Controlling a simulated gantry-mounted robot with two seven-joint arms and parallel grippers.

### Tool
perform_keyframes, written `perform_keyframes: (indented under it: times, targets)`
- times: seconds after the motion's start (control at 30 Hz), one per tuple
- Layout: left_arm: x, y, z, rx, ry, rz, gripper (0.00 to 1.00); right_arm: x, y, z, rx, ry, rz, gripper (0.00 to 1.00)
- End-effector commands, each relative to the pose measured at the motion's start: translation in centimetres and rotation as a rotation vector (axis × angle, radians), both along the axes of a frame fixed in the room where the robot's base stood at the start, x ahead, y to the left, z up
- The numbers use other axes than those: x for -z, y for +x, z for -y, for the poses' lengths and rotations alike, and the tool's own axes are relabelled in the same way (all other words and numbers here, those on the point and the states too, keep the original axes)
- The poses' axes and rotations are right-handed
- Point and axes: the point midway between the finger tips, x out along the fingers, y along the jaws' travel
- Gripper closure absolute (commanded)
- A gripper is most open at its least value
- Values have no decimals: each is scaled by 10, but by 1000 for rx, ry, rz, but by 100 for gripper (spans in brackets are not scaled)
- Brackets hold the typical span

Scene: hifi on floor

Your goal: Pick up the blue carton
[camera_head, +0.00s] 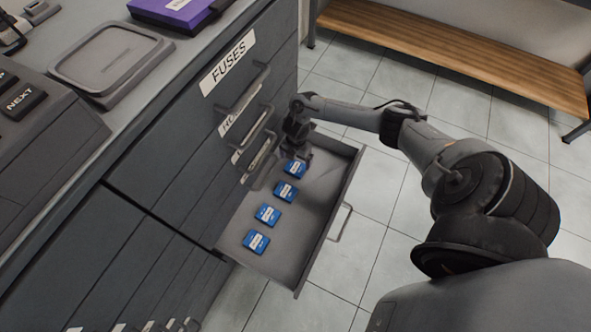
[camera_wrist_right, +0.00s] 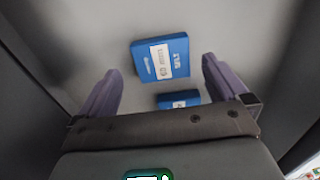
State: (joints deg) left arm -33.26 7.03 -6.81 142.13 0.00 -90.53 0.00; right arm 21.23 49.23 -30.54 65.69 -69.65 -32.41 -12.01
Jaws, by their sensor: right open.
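Several blue cartons with white labels lie in a row in an open grey drawer (camera_head: 318,190). The farthest blue carton (camera_head: 295,169) is just below my right gripper (camera_head: 297,148), and the others (camera_head: 286,191) run toward the near end. In the right wrist view my gripper (camera_wrist_right: 160,66) is open and empty. One blue carton (camera_wrist_right: 160,60) lies on the drawer floor ahead, in line with the gap between the fingers. A second blue carton (camera_wrist_right: 178,99) is partly hidden by the gripper body. My left gripper is not in view.
The drawer belongs to a dark grey cabinet with a FUSES label (camera_head: 228,63) and bar handles (camera_head: 243,92) close left of my right gripper. A grey tray (camera_head: 110,60) and a purple box (camera_head: 178,10) stand on top. A wooden bench (camera_head: 460,50) is behind.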

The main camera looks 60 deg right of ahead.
Motion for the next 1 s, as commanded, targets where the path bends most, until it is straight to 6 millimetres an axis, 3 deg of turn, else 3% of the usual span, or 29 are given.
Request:
perform_keyframes:
  times: [0.03, 0.3, 0.6, 0.9, 1.0]
  targets:
    - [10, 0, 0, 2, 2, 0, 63, 11, -1, 0, 0, 0, -1, 0]
    - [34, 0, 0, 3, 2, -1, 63, 41, -2, 0, 0, 1, -1, 0]
    - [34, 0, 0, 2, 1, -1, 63, 43, -2, 0, 0, 0, 0, 0]
    - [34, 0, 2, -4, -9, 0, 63, 43, -2, 0, -1, 0, 0, 46]
    - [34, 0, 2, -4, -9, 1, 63, 43, -2, 0, -1, 0, 0, 50]
